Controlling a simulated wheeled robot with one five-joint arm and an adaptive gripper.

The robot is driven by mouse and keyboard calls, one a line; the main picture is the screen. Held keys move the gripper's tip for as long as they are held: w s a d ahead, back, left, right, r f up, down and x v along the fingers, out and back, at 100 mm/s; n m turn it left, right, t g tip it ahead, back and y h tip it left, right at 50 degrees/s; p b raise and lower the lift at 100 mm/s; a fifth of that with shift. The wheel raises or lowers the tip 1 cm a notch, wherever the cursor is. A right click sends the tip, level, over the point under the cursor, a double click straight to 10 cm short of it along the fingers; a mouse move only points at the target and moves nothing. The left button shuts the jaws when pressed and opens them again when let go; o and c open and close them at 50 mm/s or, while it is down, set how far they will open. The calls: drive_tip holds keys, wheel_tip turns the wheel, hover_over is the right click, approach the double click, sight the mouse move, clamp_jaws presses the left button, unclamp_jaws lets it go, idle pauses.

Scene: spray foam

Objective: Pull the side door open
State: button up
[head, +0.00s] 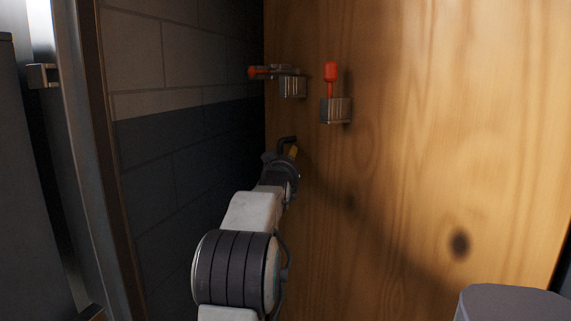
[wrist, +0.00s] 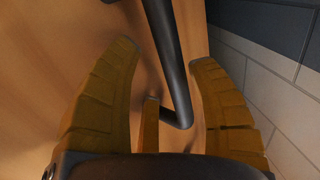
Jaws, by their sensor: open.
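The wooden door (head: 420,120) fills the right half of the head view, its left edge against the dark block wall. A thin dark bar handle (head: 287,140) is on it near that edge. My gripper (head: 292,152) is at the handle, small and partly hidden by my arm in the head view. In the wrist view, the handle (wrist: 165,45) runs down between the yellow-brown fingers of my gripper (wrist: 165,60) and bends at its lower end. The fingers stand apart on both sides of the bar; I cannot tell whether any touches it. The wood (wrist: 60,60) lies behind.
Two metal brackets with red-tipped levers, one upright (head: 331,75) and one lying sideways (head: 262,72), are above the handle. The block wall (head: 170,150) is close on the left, with a metal frame (head: 70,120) farther left. A grey rounded object (head: 510,303) is at bottom right.

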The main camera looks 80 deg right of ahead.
drive_tip(key=shift+w+a, duration=0.1)
drive_tip(key=shift+w, duration=0.05)
drive_tip(key=s+a, duration=0.2)
drive_tip(key=a, duration=0.9)
drive_tip(key=shift+a, duration=0.35)
idle(0.6)
